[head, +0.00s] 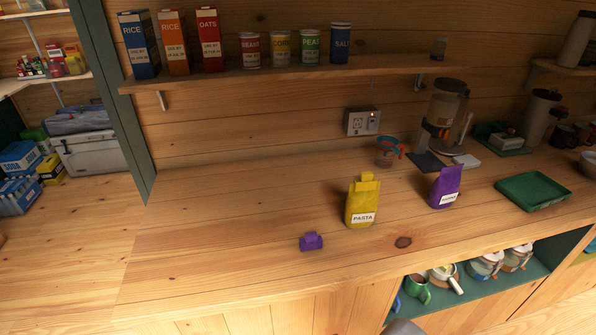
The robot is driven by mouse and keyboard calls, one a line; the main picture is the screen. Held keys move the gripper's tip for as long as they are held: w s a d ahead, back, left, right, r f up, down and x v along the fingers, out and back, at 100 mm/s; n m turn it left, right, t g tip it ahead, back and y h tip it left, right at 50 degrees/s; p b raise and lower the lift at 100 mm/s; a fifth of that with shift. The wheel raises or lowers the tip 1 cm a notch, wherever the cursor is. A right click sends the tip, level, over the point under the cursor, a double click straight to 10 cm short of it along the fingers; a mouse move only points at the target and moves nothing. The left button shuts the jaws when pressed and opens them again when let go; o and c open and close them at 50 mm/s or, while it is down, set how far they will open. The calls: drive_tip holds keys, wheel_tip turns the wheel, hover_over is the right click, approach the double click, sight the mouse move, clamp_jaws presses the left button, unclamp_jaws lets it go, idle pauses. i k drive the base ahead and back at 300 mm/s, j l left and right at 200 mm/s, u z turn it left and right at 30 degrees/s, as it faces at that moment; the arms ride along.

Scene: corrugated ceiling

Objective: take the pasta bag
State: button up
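The pasta bag (362,203) is yellow with a folded top and a white label reading PASTA. It stands upright on the wooden counter, right of the middle of the head view. My gripper is not in view, so I cannot see whether it is open or shut.
A purple bag (445,188) stands right of the pasta bag. A small purple object (311,241) lies to its front left. A measuring cup (387,152) and a blender (444,115) are behind. A green tray (533,191) lies at right. The counter's left part is clear.

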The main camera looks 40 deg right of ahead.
sight(360, 207)
drive_tip(key=k+l, duration=0.15)
drive_tip(key=l, duration=0.2)
drive_tip(key=k+l+z, duration=0.15)
drive_tip(key=l, duration=0.2)
drive_tip(key=k+l, duration=0.1)
drive_tip(key=l, duration=0.25)
drive_tip(key=k+l+z, duration=0.1)
drive_tip(key=l, duration=0.3)
